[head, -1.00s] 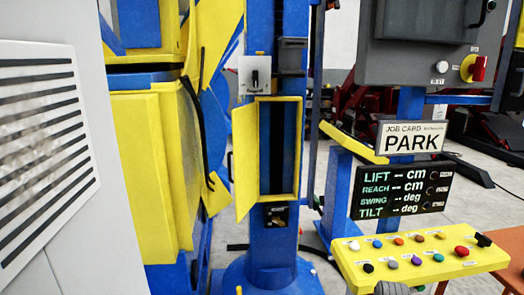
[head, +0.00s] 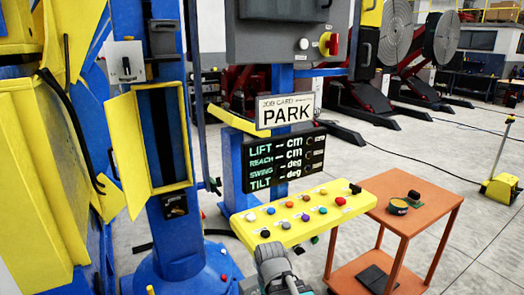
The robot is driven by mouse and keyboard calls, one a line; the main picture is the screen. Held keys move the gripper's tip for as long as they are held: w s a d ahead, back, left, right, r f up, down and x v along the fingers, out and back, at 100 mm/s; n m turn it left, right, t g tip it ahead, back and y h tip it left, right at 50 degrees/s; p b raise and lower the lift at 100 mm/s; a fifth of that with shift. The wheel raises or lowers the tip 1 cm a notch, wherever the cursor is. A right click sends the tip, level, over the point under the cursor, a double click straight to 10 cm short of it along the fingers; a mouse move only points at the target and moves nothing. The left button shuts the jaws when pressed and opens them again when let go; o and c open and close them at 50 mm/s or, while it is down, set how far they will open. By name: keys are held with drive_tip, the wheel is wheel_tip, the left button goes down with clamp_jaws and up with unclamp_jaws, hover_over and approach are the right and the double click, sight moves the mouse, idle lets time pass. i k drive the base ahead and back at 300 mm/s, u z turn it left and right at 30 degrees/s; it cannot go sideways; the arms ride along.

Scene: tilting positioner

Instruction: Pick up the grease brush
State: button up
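I cannot make out a grease brush for certain. On the orange cart's top (head: 375,213) are a round dark tin with a yellowish label (head: 398,207) and a small dark green item (head: 414,196) beside it. The small item is too small to name. A grey rounded part of my arm shows at the bottom edge, in front of the yellow button panel. The fingers of my gripper do not show.
The yellow button panel (head: 300,213) stands just left of the cart, below the PARK job card (head: 285,111) and the readout board (head: 284,161). A dark flat thing (head: 376,280) lies on the cart's lower shelf. Clear floor lies right of the cart; a yellow floor unit (head: 501,189) stands beyond.

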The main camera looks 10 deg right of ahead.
sight(414, 196)
drive_tip(key=z, duration=1.45)
drive_tip(key=k, duration=0.5)
drive_tip(key=z, duration=0.05)
drive_tip(key=i, duration=0.5)
